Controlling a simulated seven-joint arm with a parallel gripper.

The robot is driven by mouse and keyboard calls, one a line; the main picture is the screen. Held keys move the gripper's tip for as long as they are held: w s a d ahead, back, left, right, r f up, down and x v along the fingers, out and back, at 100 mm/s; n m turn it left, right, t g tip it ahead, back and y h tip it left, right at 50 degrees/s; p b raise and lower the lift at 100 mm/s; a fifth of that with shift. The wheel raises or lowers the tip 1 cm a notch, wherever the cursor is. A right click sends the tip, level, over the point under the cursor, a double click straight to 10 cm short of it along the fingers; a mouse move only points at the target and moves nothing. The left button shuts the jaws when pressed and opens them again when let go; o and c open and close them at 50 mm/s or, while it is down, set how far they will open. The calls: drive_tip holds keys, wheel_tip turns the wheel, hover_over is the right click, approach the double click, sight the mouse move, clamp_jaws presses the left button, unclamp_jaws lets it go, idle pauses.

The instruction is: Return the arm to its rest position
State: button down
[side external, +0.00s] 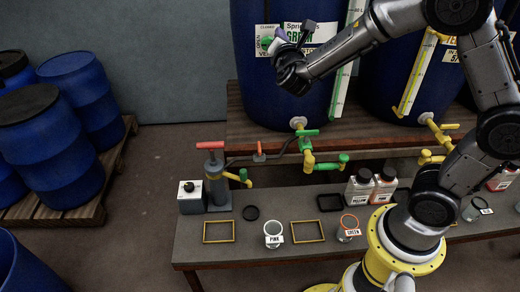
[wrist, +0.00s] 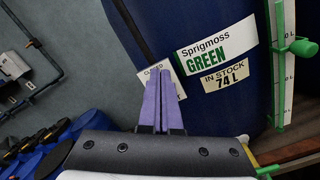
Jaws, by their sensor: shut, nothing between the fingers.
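My gripper (side external: 280,36) is raised in front of the large blue vat labelled Sprigmoss Green (side external: 262,100), well above the bench. In the wrist view my gripper (wrist: 166,74) shows two purple fingers side by side, closed together with nothing between them. Behind them are the green vat label (wrist: 215,55) and a small white sign that the fingers partly cover. My arm reaches in from the right side of the side external view, bent over the bench.
The bench (side external: 190,245) carries a PINK jar (side external: 273,236), a GREEN jar (side external: 348,230), yellow frames (side external: 219,232), bottles (side external: 383,187) and a hand pump (side external: 214,180). Green valve pipes (side external: 308,150) stick out below the vat. Blue barrels (side external: 50,150) stand at left. Floor between is clear.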

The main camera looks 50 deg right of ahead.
drive_tip(key=s+d+r+m+g+h, duration=0.2)
drive_tip(key=s+d+r+m+g, duration=0.35)
drive_tip(key=s, duration=0.45)
drive_tip(key=s+f+m+g+y, duration=0.2)
drive_tip(key=s+m+y, duration=0.1)
drive_tip(key=s+m, duration=0.55)
drive_tip(key=s+a+f+m+y, duration=0.3)
drive_tip(key=s+a+f+y, duration=0.2)
drive_tip(key=a, duration=0.4)
drive_tip(key=s+a+f+m+y, duration=0.3)
drive_tip(key=s+a+f+y, duration=0.2)
drive_tip(key=s+a+y, duration=0.2)
drive_tip(key=shift+a+f, duration=0.15)
drive_tip(key=shift+a, duration=1.05)
